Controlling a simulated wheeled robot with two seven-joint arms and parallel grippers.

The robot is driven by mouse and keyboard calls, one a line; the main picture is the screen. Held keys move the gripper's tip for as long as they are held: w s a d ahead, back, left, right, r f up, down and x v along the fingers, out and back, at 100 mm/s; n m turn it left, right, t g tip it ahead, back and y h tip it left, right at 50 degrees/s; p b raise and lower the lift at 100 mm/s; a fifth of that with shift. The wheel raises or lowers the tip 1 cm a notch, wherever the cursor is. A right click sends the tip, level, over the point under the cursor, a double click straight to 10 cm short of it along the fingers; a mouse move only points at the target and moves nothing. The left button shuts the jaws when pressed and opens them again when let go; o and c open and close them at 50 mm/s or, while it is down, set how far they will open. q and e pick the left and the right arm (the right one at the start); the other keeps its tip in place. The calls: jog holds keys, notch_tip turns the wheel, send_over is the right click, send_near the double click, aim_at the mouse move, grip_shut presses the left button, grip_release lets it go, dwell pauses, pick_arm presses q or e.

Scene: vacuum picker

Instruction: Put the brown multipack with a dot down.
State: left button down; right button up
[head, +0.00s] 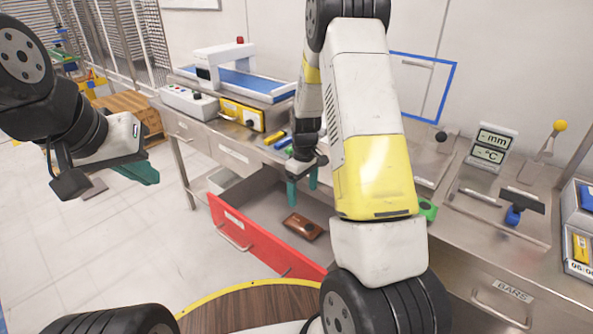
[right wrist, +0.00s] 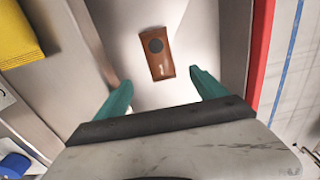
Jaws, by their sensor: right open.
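The brown multipack (head: 302,227) with a dark round dot lies flat on the floor of the open drawer with the red front (head: 258,243). The right wrist view shows the multipack (right wrist: 160,68) with its dot at the far end and a small white mark at the near end. My right gripper (head: 302,186) is open, with its teal fingers apart and empty above the drawer. In the right wrist view the multipack lies beyond and between the fingertips, apart from them. My left gripper (head: 142,173) hangs over the floor at the left, away from the drawer; its finger gap is hidden.
The steel bench carries a blue conveyor (head: 247,82), a yellow box (head: 242,115) and a display with mm and °C (head: 491,146). A drawer labelled BARS (head: 513,293) is shut at the right. The drawer floor around the multipack looks clear.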

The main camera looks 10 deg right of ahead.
jog(key=s+a+r+m+t, duration=0.1)
jog(key=s+r+m+t, duration=0.15)
jog(key=r, duration=0.95)
jog(key=s+a+r+m+t+y, duration=0.1)
jog(key=s+r+m, duration=0.1)
jog(key=s+r, duration=0.6)
jog(key=s+a+r+m+t+y, duration=0.1)
jog(key=s+a+r+m+t, duration=0.1)
jog(key=s+r, duration=0.7)
jog(key=s, duration=0.5)
jog(key=shift+s+r, duration=0.25)
jog(key=shift+s, duration=0.15)
jog(key=shift+t, duration=0.25)
